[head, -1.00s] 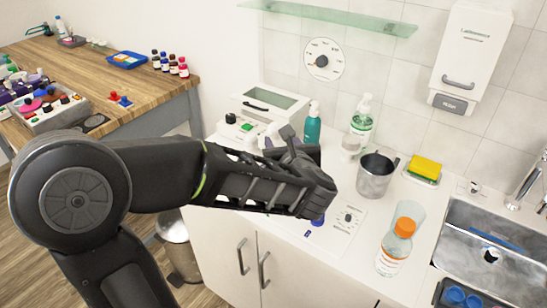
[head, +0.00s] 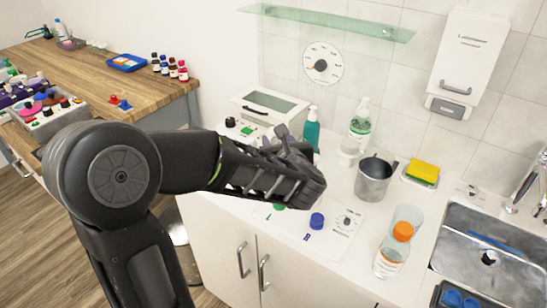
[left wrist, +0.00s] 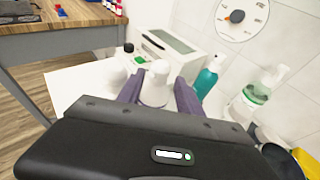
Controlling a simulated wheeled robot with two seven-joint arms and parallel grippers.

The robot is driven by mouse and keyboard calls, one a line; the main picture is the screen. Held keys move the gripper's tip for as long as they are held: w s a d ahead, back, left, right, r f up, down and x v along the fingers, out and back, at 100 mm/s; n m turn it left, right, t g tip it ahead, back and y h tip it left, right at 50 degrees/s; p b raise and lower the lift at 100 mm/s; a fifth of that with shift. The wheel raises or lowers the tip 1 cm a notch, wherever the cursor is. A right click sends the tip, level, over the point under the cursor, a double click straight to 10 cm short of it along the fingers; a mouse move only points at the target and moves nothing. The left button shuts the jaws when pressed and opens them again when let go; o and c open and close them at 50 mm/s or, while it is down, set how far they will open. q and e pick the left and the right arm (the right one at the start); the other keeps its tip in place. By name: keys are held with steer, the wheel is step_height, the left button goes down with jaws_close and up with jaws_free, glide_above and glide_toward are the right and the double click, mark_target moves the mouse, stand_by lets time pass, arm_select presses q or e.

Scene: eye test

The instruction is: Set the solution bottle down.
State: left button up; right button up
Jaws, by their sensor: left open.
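A white bottle with a white cap (left wrist: 155,85), which I take to be the solution bottle, stands upright on the white counter in the left wrist view. My left gripper (left wrist: 159,90) is open, with one purple finger on each side of this bottle. Whether a finger touches it I cannot tell, and its base is hidden behind the gripper body. In the head view my left gripper (head: 279,139) is over the counter in front of the white box, and the arm hides most of the bottle there. My right gripper is not in view.
On the counter (head: 345,275) are a white lidded box (head: 270,106), a teal pump bottle (head: 312,132), a clear pump bottle (head: 360,122), a metal jug (head: 374,182), and an orange-capped bottle (head: 391,255). A sink (head: 490,250) is at right.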

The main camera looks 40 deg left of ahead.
mark_target(275, 136)
arm_select(q)
steer(key=x, duration=0.3)
steer(key=shift+w+a+f, duration=0.1)
steer(key=shift+c, duration=0.5)
jaws_close()
stand_by(1.2)
